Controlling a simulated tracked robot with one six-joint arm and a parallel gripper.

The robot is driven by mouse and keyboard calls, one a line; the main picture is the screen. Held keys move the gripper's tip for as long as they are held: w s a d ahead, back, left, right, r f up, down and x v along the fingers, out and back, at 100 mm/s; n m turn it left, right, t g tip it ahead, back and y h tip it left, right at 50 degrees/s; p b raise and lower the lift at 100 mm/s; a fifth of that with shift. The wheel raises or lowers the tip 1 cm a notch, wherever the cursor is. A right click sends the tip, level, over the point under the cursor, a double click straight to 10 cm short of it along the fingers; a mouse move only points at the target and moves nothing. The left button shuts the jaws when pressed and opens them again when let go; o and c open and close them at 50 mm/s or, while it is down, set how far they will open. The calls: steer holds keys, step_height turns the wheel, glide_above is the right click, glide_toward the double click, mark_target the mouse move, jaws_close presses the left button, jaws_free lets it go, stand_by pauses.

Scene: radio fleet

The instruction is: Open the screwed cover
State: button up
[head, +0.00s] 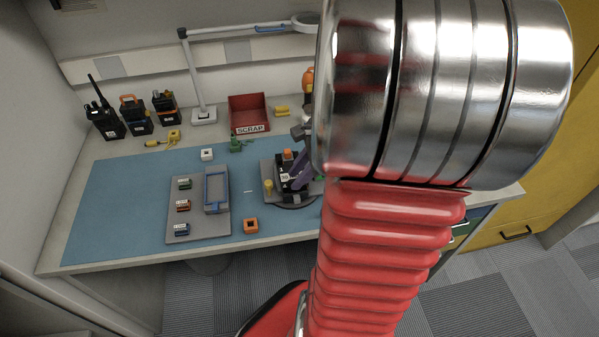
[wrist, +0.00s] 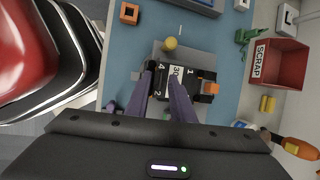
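A black device (wrist: 206,75) with a white label reading about "30" and white numbers 4, 1 and 2 near its corners lies on a grey holder (wrist: 163,52). In the head view the device (head: 283,184) sits right of the mat's middle. It has an orange part (wrist: 211,88) at one end. A yellow knob (wrist: 170,43) stands on the holder beside it. My gripper (wrist: 161,76) has two purple fingers, spread apart over the device with the label showing between them. I cannot tell if the fingertips touch it. The fingers hide part of the top, and I cannot make out any screws.
A red scrap bin (head: 250,113) stands at the back. A grey tray (head: 197,231) with small coloured parts lies left on the blue mat (head: 115,205). An orange square piece (head: 250,226) lies near the front. Radios (head: 104,118) and a lamp (head: 204,116) stand behind.

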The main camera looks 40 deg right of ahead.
jaws_close()
steer(key=shift+a, duration=0.1)
stand_by(1.0)
steer(key=shift+s+d, duration=0.1)
steer(key=shift+d, duration=0.1)
steer(key=shift+a, duration=0.15)
